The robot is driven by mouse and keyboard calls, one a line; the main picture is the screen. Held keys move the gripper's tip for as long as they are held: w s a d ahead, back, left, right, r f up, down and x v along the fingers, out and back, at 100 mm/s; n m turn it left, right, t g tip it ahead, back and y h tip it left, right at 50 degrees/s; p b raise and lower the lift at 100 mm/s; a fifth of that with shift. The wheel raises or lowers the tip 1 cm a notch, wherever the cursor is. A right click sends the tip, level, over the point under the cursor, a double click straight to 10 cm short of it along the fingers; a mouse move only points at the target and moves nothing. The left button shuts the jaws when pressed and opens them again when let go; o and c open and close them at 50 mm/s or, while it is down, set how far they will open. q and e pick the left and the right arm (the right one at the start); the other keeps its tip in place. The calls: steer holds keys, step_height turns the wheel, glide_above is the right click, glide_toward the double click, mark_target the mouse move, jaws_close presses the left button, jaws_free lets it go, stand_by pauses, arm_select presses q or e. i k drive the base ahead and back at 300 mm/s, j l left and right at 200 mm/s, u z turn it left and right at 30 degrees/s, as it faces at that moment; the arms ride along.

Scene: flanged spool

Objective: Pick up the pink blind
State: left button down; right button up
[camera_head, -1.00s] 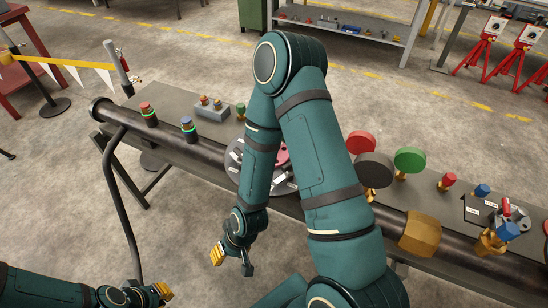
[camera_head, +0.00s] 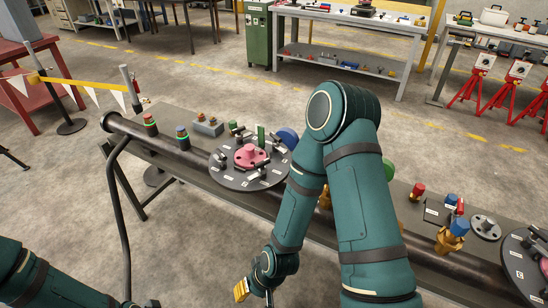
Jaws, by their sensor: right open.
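The pink blind (camera_head: 250,155) lies on a round dark turntable (camera_head: 224,178) with white labels and several small parts around it, on the bench left of centre. My right arm comes up from the bottom and bends over the bench to the right of the turntable. My right gripper (camera_head: 254,294) hangs at the bottom edge, in front of the bench, well below and apart from the pink blind. Its yellow-tipped finger is spread from the other one, and nothing shows between them. My left arm is at the bottom left corner; its gripper is cut off by the frame.
A long dark pipe (camera_head: 180,152) runs along the bench's front edge. A blue-capped brass valve (camera_head: 452,236) and another dark disc (camera_head: 515,262) are at right. My right arm hides the bench's middle.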

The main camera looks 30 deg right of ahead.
mark_target(249, 155)
steer(key=i+z, duration=0.2)
steer(key=z, duration=1.1)
steer(key=i+j, duration=0.2)
steer(key=j, duration=0.2)
steer(key=i+j, duration=0.2)
steer(key=j, duration=0.15)
steer(key=i+j, duration=0.2)
steer(key=j, duration=0.2)
steer(key=k+l+u, duration=0.25)
steer(key=k+u, duration=0.3)
steer(key=i, duration=0.05)
